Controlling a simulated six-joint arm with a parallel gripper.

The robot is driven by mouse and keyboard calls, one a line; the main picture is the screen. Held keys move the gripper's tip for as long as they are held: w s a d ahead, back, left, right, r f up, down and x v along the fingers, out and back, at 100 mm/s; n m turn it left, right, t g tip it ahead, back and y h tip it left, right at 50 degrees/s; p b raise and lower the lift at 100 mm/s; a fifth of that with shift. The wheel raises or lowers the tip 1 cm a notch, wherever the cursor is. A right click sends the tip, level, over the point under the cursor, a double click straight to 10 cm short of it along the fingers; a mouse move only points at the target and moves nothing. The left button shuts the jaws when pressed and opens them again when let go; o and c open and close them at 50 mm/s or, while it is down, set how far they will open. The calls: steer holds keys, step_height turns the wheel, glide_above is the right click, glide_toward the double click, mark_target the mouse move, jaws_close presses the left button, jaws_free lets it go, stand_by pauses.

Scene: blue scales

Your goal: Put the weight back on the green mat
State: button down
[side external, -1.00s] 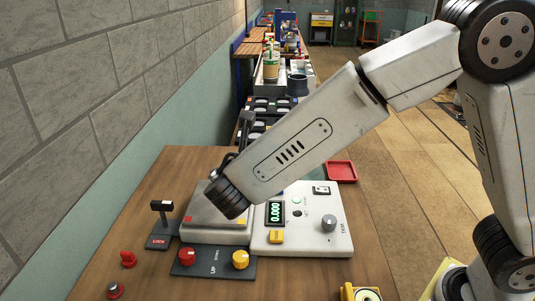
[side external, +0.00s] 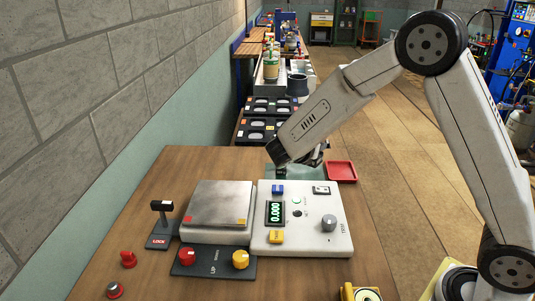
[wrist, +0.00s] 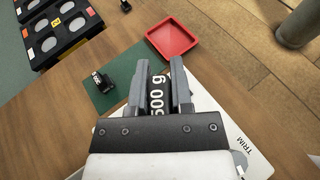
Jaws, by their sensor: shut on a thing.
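My gripper (wrist: 160,70) is shut on a black weight marked 500 g (wrist: 158,95), held upright between the two fingers in the wrist view. The green mat (wrist: 118,97) lies ahead and to the left of the fingers. A small black weight with a white label (wrist: 103,80) stands on the mat. In the side view my gripper is over the far end of the scale's control box, close to the mat, and my wrist partly hides it. The steel scale pan (side external: 220,203) is empty, and the display (side external: 276,212) reads 0.000.
A red tray (wrist: 171,38) lies beside the mat. The white control box (side external: 305,235) with knob and buttons stands right of the pan. A lock lever (side external: 161,222) and a panel with red and yellow knobs (side external: 214,262) are nearby. Black trays (wrist: 58,28) lie beyond the mat.

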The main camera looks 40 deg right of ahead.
steer(key=s+d+f+m+g, duration=0.2)
steer(key=d+g, duration=0.1)
steer(key=d, duration=0.5)
steer(key=shift+s, duration=0.4)
steer(key=shift+w+d, duration=0.1)
steer(key=shift+d, duration=0.05)
steer(key=shift+w+d+f, duration=0.75)
steer(key=shift+w+f, duration=0.75)
steer(key=shift+w, duration=0.6)
steer(key=shift+w+d+f, duration=0.7)
steer(key=shift+w+f, duration=0.85)
steer(key=shift+w, duration=0.5)
steer(key=shift+w+d+f, duration=0.75)
steer(key=shift+w+f, duration=0.75)
steer(key=shift+w, duration=0.6)
steer(key=shift+w+d+f, duration=0.1)
steer(key=shift+w+f, duration=0.15)
steer(key=shift+f, duration=1.6)
